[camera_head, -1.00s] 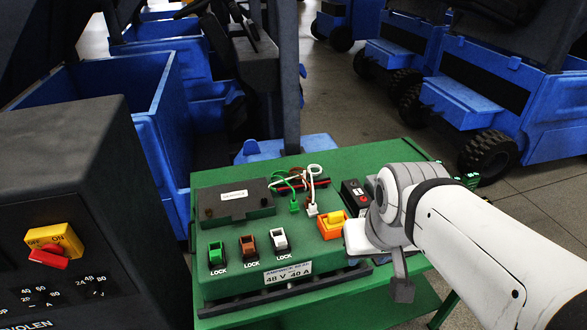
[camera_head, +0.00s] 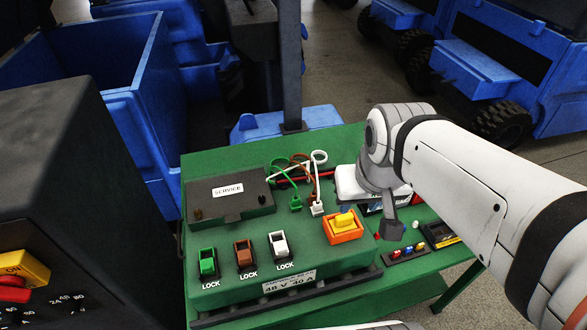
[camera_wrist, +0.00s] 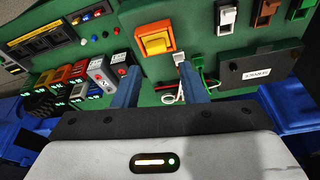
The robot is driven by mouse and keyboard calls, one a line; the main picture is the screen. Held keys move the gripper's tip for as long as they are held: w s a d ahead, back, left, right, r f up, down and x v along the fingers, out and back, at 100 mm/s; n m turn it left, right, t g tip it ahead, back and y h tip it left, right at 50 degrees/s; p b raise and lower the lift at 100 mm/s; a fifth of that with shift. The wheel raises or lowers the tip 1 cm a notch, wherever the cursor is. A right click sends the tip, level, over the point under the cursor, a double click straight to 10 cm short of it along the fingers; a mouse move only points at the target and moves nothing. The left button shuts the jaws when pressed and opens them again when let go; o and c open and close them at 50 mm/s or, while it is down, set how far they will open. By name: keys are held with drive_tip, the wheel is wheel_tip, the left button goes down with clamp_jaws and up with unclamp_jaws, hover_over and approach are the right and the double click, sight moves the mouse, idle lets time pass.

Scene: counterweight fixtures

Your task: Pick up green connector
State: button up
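The green connector (camera_head: 295,203) lies on the green panel beside the dark service cover, with its green cable looped behind it. In the wrist view the green connector (camera_wrist: 198,66) is small and near the right fingertip, partly crowded by it. A white connector (camera_head: 317,208) and a brown connector (camera_head: 312,197) are just right of it in the head view. My gripper (camera_wrist: 159,90) shows two blue fingers spread apart, with nothing held between them.
An orange switch (camera_head: 343,226) stands close to the connectors. Green, brown and white LOCK sockets (camera_head: 245,254) line the panel's front. The service cover (camera_head: 228,194) is to the left. Several small modules (camera_wrist: 75,82) lie at left in the wrist view.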

drive_tip(key=w+a+f+n+g+b, duration=0.1)
drive_tip(key=w+a+f, duration=0.1)
drive_tip(key=w, duration=0.2)
drive_tip(key=w+a+f+g+b, duration=0.1)
drive_tip(key=w+a+f+b, duration=0.15)
drive_tip(key=w, duration=0.25)
drive_tip(key=n+g+b, duration=0.1)
hover_over(296, 198)
wheel_tip(296, 198, down, 6)
wheel_tip(296, 198, down, 7)
drive_tip(key=shift+f+p, duration=0.1)
drive_tip(key=shift+p, duration=0.35)
drive_tip(key=shift+f, duration=0.55)
drive_tip(key=shift+c, duration=0.5)
drive_tip(key=c, duration=0.3)
drive_tip(key=shift+c, duration=0.2)
